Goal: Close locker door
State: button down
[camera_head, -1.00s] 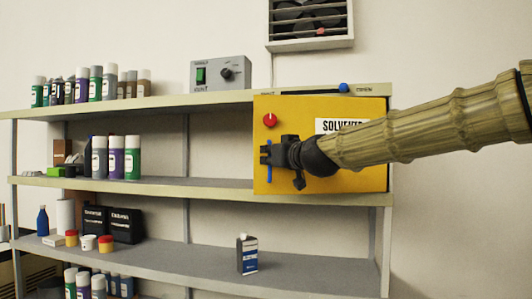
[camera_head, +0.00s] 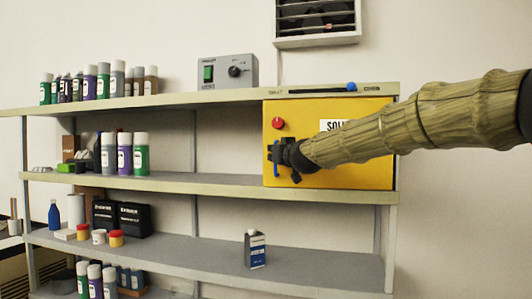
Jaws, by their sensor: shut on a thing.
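The yellow locker (camera_head: 345,174) with a "SOLVENT" label, partly hidden by my arm, sits between the top and second shelf boards at the right. Its door front looks about flush with the shelf edge; I cannot tell if a small gap is left. A red knob (camera_head: 278,123) is at the door's upper left. A blue upright handle (camera_head: 276,148) is below the knob. My gripper (camera_head: 275,156) is at the left side of the door, shut on the blue handle. The gripper and forearm hide part of the handle and the door's middle.
The shelf unit (camera_head: 230,183) holds spray cans (camera_head: 124,155) at the left and a small blue-white carton (camera_head: 255,250) below the locker. A grey control box (camera_head: 227,72) stands on top. A blue slider knob (camera_head: 351,87) is on the top edge above the locker.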

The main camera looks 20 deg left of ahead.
jog(key=shift+w, duration=0.65)
jog(key=shift+r, duration=0.15)
jog(key=c, duration=1.9)
grip_release()
jog(key=o, duration=0.4)
jog(key=v, duration=1.2)
